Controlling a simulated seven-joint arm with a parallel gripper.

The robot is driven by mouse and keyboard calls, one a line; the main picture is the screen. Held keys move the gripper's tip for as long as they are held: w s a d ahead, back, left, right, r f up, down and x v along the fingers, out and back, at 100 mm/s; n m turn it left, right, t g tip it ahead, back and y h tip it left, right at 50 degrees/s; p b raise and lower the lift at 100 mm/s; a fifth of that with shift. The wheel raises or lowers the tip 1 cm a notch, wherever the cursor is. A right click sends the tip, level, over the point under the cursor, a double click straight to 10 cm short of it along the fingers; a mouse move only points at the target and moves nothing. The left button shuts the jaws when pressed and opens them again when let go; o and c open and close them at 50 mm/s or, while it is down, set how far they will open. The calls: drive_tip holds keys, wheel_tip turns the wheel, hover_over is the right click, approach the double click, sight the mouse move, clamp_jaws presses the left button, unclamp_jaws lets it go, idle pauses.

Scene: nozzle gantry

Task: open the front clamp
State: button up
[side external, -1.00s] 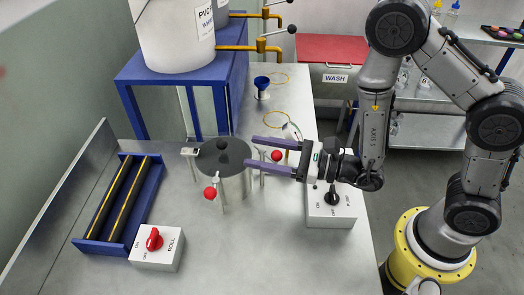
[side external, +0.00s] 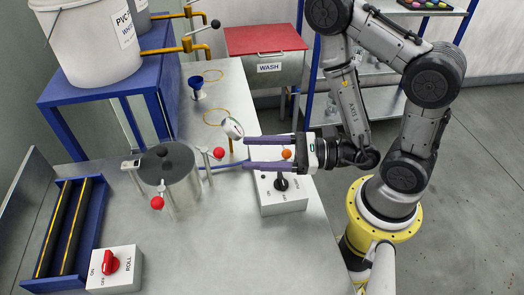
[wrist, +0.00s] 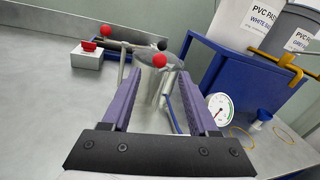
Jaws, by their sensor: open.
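The round metal pot (side external: 172,190) has a dark lid (side external: 165,158) with a black knob. One clamp has a red ball (side external: 218,153) on the pot's right side, facing my gripper. Another red ball (side external: 157,202) is at the pot's near edge in the side view. I cannot tell which is named the front clamp. My gripper (side external: 247,153) is open and empty, its purple fingers apart and pointing at the right-hand ball, with a gap short of it. In the wrist view, that ball (wrist: 159,60) appears between the fingers, and the other ball (wrist: 106,31) is farther left.
A white gauge (side external: 232,127) stands beyond the fingertips. A box with a black knob (side external: 281,185) and an orange lamp (side external: 287,154) lie below and behind my fingers. A roller tray (side external: 88,225) and red-knob box (side external: 114,268) are left.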

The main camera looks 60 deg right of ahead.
drive_tip(key=shift+s+d, duration=0.25)
drive_tip(key=shift+s, duration=0.25)
drive_tip(key=a+g+y, duration=0.2)
drive_tip(key=a+y, duration=0.1)
drive_tip(key=n+g+y, duration=0.5)
drive_tip(key=n+g, duration=0.4)
drive_tip(key=g, duration=0.1)
approach(214, 156)
drive_tip(key=a, duration=0.4)
drive_tip(key=w+a, duration=0.1)
drive_tip(key=a, duration=0.2)
drive_tip(key=w+a, duration=0.1)
drive_tip(key=a, duration=0.3)
drive_tip(key=shift+a+r, duration=0.15)
drive_tip(key=shift+a, duration=0.25)
clamp_jaws()
